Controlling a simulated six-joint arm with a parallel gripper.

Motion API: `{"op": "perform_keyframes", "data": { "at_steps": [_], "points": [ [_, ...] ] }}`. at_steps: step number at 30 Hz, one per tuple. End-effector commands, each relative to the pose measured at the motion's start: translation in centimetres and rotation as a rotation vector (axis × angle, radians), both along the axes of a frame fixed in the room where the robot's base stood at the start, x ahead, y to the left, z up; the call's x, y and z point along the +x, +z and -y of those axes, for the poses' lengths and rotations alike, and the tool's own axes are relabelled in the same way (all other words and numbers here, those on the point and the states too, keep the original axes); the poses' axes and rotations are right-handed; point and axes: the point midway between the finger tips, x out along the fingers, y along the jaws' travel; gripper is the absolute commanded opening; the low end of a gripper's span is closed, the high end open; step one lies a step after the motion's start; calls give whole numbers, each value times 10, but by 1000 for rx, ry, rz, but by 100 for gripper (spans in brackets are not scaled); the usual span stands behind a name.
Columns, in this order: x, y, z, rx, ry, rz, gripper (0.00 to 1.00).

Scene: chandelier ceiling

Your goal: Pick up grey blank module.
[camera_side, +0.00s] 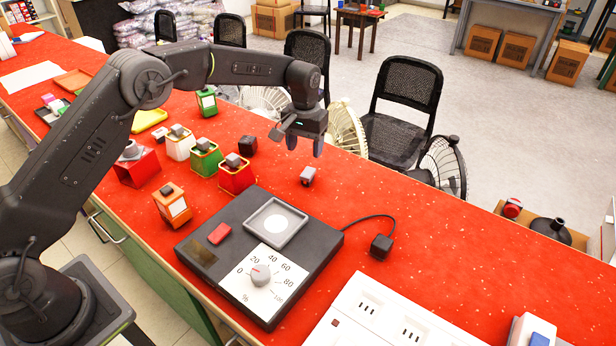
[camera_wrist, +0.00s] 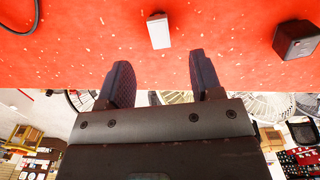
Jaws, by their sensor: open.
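The grey blank module (camera_side: 308,176) is a small light-grey block lying on the red tabletop, right of the row of coloured holders. In the wrist view the same grey block (camera_wrist: 159,31) lies on the red surface, beyond the fingertips and roughly centred between them. My gripper (camera_side: 304,146) is open and empty, above the table and just behind the block in the side view. Its two dark fingers (camera_wrist: 160,78) are spread apart in the wrist view and do not touch the block.
A black cube (camera_side: 248,145) sits left of the block; it also shows in the wrist view (camera_wrist: 297,39). Red (camera_side: 237,177) and green (camera_side: 205,160) holders stand further left. A dark dial device (camera_side: 225,240) with a cabled black plug (camera_side: 381,247) lies in front. The tabletop right of the block is clear.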

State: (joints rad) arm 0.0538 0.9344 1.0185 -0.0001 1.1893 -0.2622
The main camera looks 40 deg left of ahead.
Motion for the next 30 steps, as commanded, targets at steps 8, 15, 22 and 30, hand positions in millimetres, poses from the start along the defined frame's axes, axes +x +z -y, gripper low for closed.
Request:
{"op": "perform_keyframes", "data": {
  "at_steps": [8,15,22,30],
  "points": [
    [0,-42,0,0,-1,-1,60],
    [-1,-56,1,1,-1,-2,60],
    [-1,-89,3,1,-1,-2,60],
    [-1,-98,3,1,0,4,60]
  ]
}}
